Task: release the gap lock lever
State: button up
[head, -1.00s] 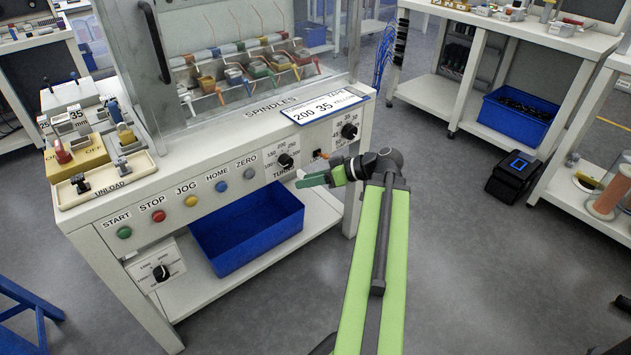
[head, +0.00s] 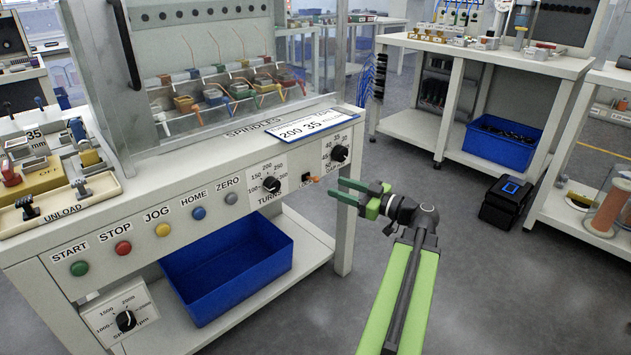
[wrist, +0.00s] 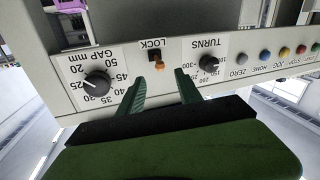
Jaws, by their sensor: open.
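The lock lever (head: 313,179) is a small orange lever on the machine's front panel, between the turns knob (head: 271,184) and the gap knob (head: 340,153). In the wrist view the orange lever (wrist: 159,65) sits below the LOCK label, at a black slot. My gripper (head: 341,190) is open and empty, a short way in front of the panel and to the right of the lever. In the wrist view its two green fingers (wrist: 158,90) stand apart, with the lever between and beyond their tips. I see no contact.
The gap knob (wrist: 97,83) and turns knob (wrist: 209,63) flank the lever closely. Start, stop, jog, home and zero buttons line the panel to the left. A blue bin (head: 228,262) is on the shelf below.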

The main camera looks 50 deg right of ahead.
aim_at(316, 179)
jog(key=w, duration=0.3)
jog(key=w+a, duration=0.1)
jog(key=w, duration=0.5)
jog(key=shift+a, duration=0.25)
jog(key=shift+s, duration=0.1)
grip_shut()
